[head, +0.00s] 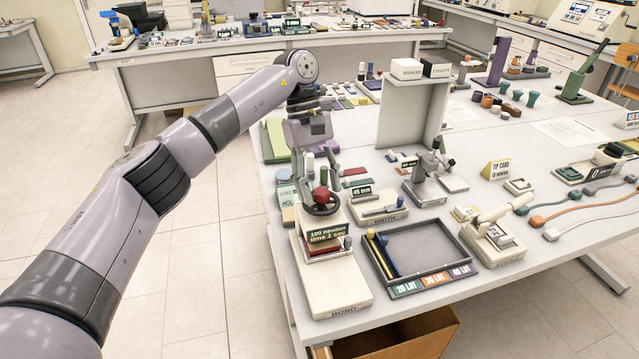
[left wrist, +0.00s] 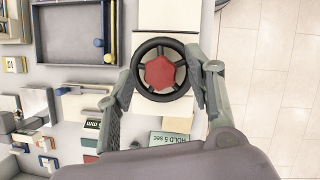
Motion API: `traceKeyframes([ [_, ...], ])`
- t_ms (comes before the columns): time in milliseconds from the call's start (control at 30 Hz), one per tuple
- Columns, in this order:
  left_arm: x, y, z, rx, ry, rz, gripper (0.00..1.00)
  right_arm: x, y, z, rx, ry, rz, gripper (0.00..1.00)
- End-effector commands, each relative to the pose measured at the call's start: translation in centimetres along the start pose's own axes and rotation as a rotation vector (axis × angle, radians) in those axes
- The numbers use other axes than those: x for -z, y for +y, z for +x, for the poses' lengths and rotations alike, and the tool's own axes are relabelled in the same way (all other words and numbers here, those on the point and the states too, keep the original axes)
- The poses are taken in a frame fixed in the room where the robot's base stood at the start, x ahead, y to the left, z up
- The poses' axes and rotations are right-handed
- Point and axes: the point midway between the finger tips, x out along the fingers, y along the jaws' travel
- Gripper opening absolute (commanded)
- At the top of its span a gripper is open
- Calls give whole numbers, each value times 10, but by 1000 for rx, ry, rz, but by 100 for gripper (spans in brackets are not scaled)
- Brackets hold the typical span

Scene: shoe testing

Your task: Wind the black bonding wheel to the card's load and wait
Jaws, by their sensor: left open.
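The black bonding wheel (head: 322,210) lies flat on top of the cream press marked BOND (head: 340,300), at the table's near left corner. Its red hub (left wrist: 160,73) shows in the left wrist view, inside the black rim (left wrist: 148,46). My left gripper (head: 317,178) is open just above the wheel. In the left wrist view its fingers (left wrist: 160,86) stand on either side of the rim; contact cannot be told. My right gripper is out of view.
A grey tray (head: 462,262) with yellow and blue rods stands right of the press. The WIDTH block (head: 385,216) is close behind. A green card (left wrist: 172,137) reading "HOLD 5 sec" lies near the gripper. An open brown box (head: 440,322) is below the table edge.

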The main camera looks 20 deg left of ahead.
Motion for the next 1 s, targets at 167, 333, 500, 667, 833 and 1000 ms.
traceKeyframes([
  [167, 0, 0, 1, 1, -1, 0, 49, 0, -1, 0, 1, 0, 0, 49],
  [333, 0, 0, -7, 1, 0, 0, 49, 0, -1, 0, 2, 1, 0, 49],
  [500, -1, 1, -37, -2, 1, -2, 49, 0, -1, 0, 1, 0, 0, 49],
  [667, 0, 1, -72, -2, 3, -4, 49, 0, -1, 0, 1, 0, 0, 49],
  [833, 0, 0, -94, 1, 4, -3, 49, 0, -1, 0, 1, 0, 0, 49],
  [1000, 0, 1, -100, 14, -7, -1, 49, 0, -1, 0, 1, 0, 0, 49],
])
